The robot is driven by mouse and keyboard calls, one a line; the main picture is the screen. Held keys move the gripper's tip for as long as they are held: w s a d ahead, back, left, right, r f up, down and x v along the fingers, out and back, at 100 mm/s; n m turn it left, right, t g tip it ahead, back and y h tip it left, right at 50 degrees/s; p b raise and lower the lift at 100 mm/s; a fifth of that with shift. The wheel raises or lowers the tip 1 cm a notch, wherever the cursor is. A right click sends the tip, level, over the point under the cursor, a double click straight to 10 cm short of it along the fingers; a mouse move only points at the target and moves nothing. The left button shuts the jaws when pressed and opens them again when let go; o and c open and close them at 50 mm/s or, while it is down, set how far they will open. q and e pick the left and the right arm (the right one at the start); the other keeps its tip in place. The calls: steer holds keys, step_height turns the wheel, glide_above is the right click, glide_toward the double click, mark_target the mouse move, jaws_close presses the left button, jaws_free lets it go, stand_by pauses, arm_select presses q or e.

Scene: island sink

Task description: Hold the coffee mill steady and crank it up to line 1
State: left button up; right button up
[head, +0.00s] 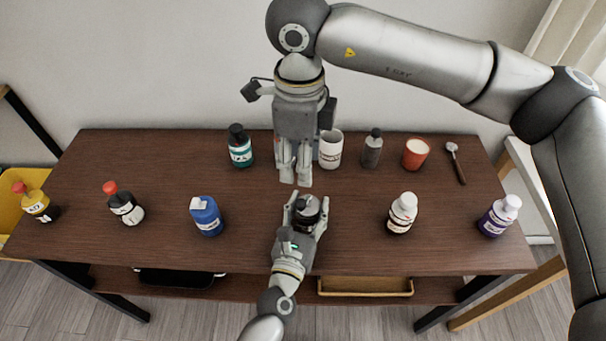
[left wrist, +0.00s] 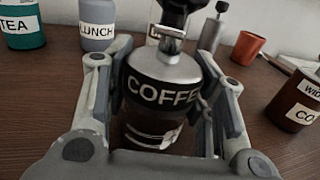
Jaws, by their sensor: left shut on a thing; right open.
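The coffee mill (head: 308,207) stands upright near the middle front of the table, with a dark top. In the left wrist view the coffee mill (left wrist: 165,90) shows a silver dome, a black band lettered "COFFE" and a dark see-through lower jar with pale marks; no line number is readable. My left gripper (head: 306,200) is shut around the mill's body, one finger on each side. My right gripper (head: 296,182) points down, open and empty, just behind the mill. The mill's crank is not clearly visible in the head view.
A blue container (head: 207,216) is left, a brown jar (head: 402,215) right.

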arm_select(q)
steer(key=o, duration=1.2)
steer(key=shift+c, duration=0.2)
